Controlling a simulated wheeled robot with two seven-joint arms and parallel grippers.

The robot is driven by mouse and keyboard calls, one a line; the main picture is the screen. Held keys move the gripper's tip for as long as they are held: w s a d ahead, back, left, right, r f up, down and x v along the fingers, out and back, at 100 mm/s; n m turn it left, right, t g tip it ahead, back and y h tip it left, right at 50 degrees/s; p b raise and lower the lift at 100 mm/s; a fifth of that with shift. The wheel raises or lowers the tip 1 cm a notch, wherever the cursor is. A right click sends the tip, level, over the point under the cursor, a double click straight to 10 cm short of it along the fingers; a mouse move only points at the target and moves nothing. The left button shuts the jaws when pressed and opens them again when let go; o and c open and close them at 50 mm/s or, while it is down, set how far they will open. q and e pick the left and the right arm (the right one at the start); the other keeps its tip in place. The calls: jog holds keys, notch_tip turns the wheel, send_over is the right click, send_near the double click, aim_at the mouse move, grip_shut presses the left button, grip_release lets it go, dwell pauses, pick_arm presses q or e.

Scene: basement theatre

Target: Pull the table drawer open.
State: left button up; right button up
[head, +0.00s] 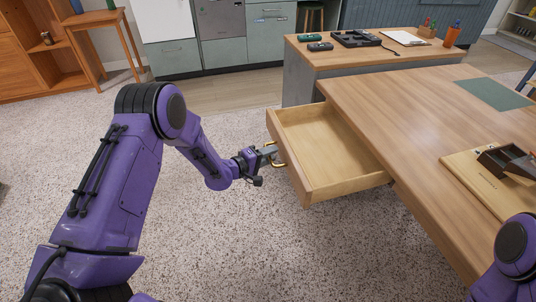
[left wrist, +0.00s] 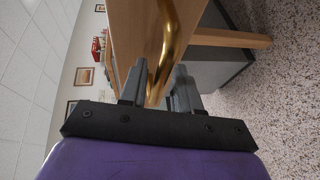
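The table (head: 420,110) has a wooden drawer (head: 325,140) that stands well out from under its top; the drawer is empty inside. A brass handle (head: 281,165) is on the drawer's front. My left gripper (head: 270,154) is at this handle. In the left wrist view the brass handle (left wrist: 169,22) runs between the two fingers of my left gripper (left wrist: 160,88), which are close around it; the exact contact is partly hidden. My right gripper is not in view.
Behind stands a counter (head: 375,50) with small items. A wooden stool (head: 95,20) is at the upper left. The carpet before the drawer is clear.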

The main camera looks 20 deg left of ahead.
pick_arm(q)
jog(key=v, duration=1)
jog(key=shift+s+p, duration=0.3)
jog(key=shift+a, duration=0.1)
jog(key=s+a+f+m+g+y+p, duration=0.1)
jog(key=s+f+m+g+y+p, duration=0.25)
jog(key=s+f+y, duration=0.65)
jog(key=s+d+f+m+g+p, duration=0.1)
jog(key=s+g, duration=0.6)
jog(key=s, duration=1.5)
jog(key=shift+s+d+f+y+p, duration=0.25)
jog(key=shift+f+p, duration=0.3)
jog(key=shift+p, duration=0.4)
